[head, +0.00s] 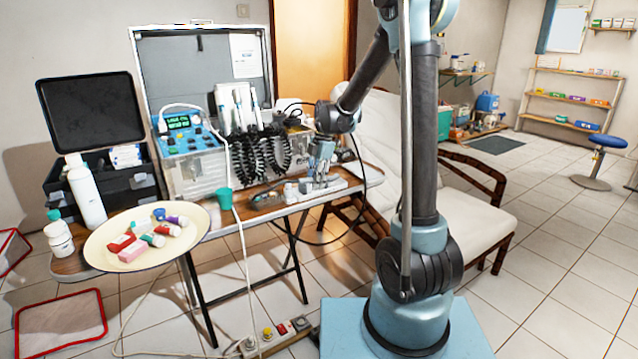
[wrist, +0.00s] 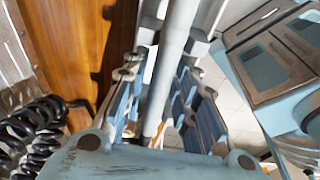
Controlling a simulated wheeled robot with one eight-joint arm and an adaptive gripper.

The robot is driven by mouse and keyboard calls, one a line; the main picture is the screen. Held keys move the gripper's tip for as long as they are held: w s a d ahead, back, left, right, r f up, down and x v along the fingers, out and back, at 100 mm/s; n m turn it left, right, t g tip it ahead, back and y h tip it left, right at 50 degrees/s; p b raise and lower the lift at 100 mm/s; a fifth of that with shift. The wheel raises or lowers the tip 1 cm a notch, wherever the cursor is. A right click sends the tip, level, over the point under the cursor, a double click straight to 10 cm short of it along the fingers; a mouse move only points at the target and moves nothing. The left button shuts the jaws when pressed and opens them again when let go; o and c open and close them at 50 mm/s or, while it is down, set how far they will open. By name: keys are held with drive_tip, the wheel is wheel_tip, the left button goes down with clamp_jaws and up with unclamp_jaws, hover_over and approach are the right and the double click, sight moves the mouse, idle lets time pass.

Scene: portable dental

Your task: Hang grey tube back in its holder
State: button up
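A grey tube (wrist: 172,62) runs between the two fingers of my gripper (wrist: 162,85) in the wrist view. The fingers stand close on either side of it; I cannot tell whether they press on it. In the head view my gripper (head: 321,168) points down over the front right of the table, low above a pale grey item (head: 325,186). The tube is not clear there. Upright handpieces stand in a row of holders (head: 242,108) on the front of the metal dental case (head: 200,176), left of my gripper. I cannot tell which holder belongs to the tube.
Black coiled cords (head: 262,155) hang before the case, close to my gripper's left; they also show in the wrist view (wrist: 30,135). A green cup (head: 223,198) and a cream tray (head: 105,245) are farther left. A white reclining chair (head: 450,180) stands behind at right.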

drive_tip(key=shift+c, duration=0.4)
clamp_jaws()
drive_tip(key=shift+s+a+v, duration=0.15)
drive_tip(key=shift+a+v, duration=0.05)
drive_tip(key=shift+v, duration=1)
drive_tip(key=shift+s+a+v, duration=0.15)
drive_tip(key=shift+a+v, duration=0.05)
drive_tip(key=shift+v, duration=1.05)
drive_tip(key=shift+s+a+v, duration=0.15)
drive_tip(key=shift+a+v, duration=0.1)
drive_tip(key=shift+v, duration=0.95)
drive_tip(key=shift+r, duration=0.2)
